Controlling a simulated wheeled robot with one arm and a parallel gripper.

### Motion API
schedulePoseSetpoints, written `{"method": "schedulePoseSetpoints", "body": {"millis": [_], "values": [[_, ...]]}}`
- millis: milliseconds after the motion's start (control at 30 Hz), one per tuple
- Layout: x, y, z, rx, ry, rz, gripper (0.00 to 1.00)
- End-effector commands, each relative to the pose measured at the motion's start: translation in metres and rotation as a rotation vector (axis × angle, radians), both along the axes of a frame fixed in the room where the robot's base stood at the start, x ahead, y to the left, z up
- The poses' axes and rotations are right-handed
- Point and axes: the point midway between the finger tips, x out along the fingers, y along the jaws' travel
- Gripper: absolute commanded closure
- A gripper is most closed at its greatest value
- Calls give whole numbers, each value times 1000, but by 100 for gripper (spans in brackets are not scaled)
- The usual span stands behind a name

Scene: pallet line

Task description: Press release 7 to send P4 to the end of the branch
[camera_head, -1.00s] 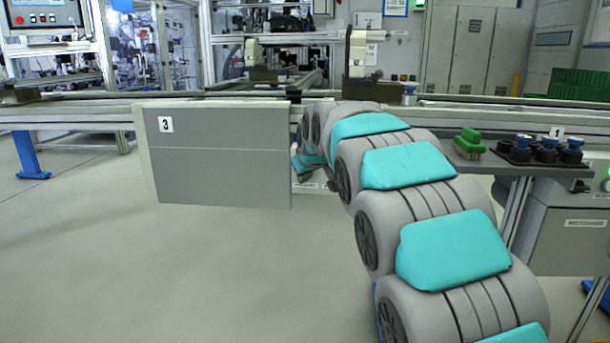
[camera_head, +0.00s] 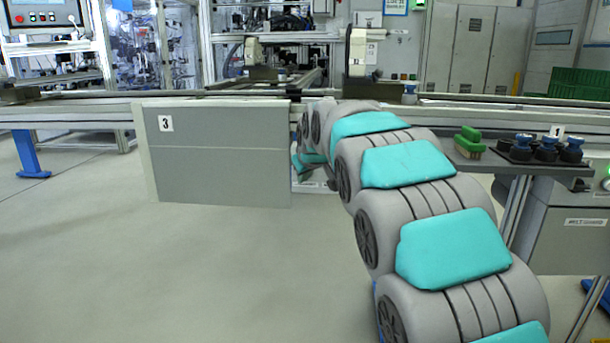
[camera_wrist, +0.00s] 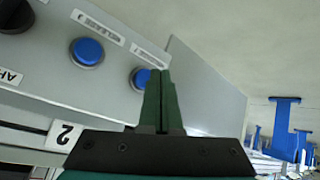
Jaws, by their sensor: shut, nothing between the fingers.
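In the wrist view my gripper (camera_wrist: 161,75) is shut and empty, its dark green fingers pointing at a grey button panel (camera_wrist: 120,20). A blue button (camera_wrist: 141,78) lies at the fingertips, partly covered by them; I cannot tell whether they touch or press it. Another blue button (camera_wrist: 87,52) sits to its left. In the head view my gripper is hidden behind my arm and the grey board marked 3 (camera_head: 220,160). A pallet with a pale upright part (camera_head: 253,52) stands on the branch at the back. Its number is unreadable.
Another pallet with a tall white part (camera_head: 357,50) stands right of the branch. The conveyor (camera_head: 80,110) crosses the view. A side shelf holds a green brush (camera_head: 468,141) and blue-topped pieces (camera_head: 546,148). The floor (camera_head: 100,260) at left is clear.

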Motion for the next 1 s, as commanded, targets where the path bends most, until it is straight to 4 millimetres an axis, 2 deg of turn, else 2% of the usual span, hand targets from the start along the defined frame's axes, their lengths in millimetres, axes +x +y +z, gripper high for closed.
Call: {"method": "schedulePoseSetpoints", "body": {"millis": [733, 1000], "values": [[0, 0, 0, 0, 0, 0, 100], [8, 0, -1, 0, 2, 0, 100]]}}
